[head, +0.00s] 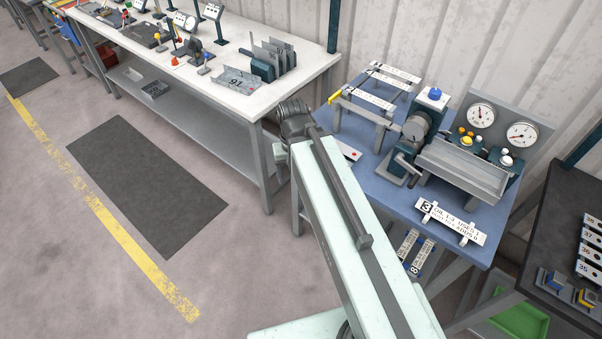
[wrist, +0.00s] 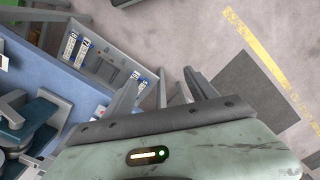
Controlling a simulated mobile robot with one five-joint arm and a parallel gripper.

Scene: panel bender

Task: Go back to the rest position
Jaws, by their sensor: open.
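My gripper (wrist: 165,78) shows in the wrist view with its two grey fingers apart and nothing between them. Grey floor shows beyond the fingers. In the head view my pale green arm reaches up from the bottom to the left edge of the blue table (head: 358,193). The end of my arm is by that edge, at the gap beside the white bench (head: 215,98). My fingers are mostly hidden there behind the arm. The blue table (wrist: 45,85) also fills the left of the wrist view.
The blue table carries a crank machine (head: 418,128), a grey trough (head: 462,168), gauges (head: 481,115) and a numbered sign (head: 451,222). A dark table (head: 560,235) stands at the right. Open floor with a dark mat (head: 145,185) and yellow line (head: 105,215) lies left.

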